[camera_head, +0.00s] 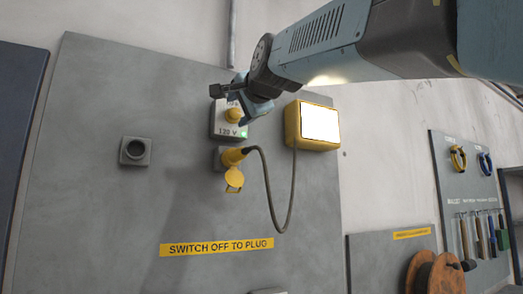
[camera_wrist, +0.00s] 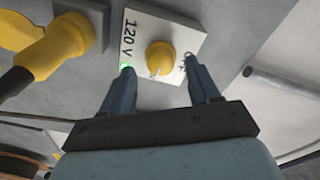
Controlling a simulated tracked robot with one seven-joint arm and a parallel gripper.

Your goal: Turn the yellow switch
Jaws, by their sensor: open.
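The yellow switch (camera_head: 233,115) is a round knob on a white plate marked 120 V on the grey wall panel. In the wrist view the knob (camera_wrist: 160,58) shows between and beyond the two fingers, with a green light (camera_wrist: 125,67) lit by the plate's edge. My gripper (camera_wrist: 158,78) is open and empty, with one finger on each side of the knob in the picture. I see no contact with the knob. In the head view my gripper (camera_head: 243,100) is in front of the plate and hides part of it. The exact gap to the knob is unclear.
Below the switch, a yellow plug (camera_head: 234,156) sits in a socket, its cable (camera_head: 270,200) looping to a yellow-framed lamp (camera_head: 318,126). A label (camera_head: 217,247) reads SWITCH OFF TO PLUG. A cable reel (camera_head: 435,275) stands at right.

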